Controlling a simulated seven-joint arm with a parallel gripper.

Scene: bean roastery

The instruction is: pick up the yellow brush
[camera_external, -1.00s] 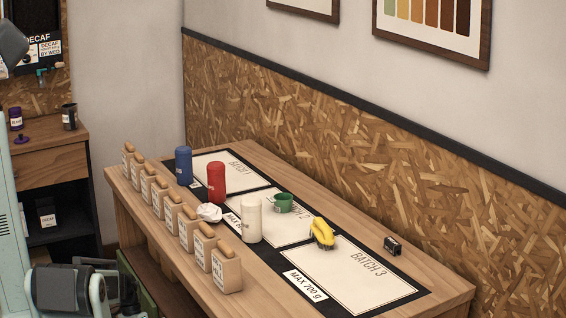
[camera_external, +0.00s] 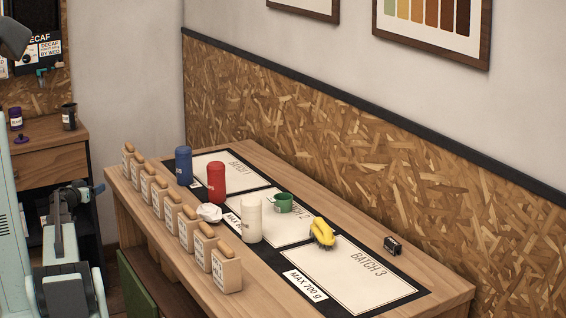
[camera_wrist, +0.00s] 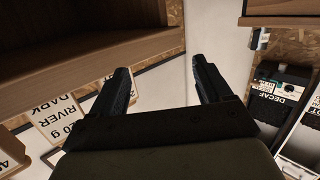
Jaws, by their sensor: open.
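The yellow brush (camera_external: 322,231) lies on the table mat in the external view, near the border between the Batch 2 and Batch 3 panels. Its dark bristles face down toward the front. My gripper (camera_wrist: 167,85) shows in the wrist view with its two dark fingers apart and nothing between them. In the external view my arm is at the far left, well away from the brush, and the gripper's fingertips cannot be made out clearly there. The brush is not in the wrist view.
A white bottle (camera_external: 251,218), green cup (camera_external: 283,202), red bottle (camera_external: 217,182), blue bottle (camera_external: 183,165) and crumpled paper (camera_external: 209,212) stand left of the brush. Several labelled bags (camera_external: 226,270) line the table's front edge. A small black object (camera_external: 392,246) sits right. The Batch 3 panel (camera_external: 350,283) is clear.

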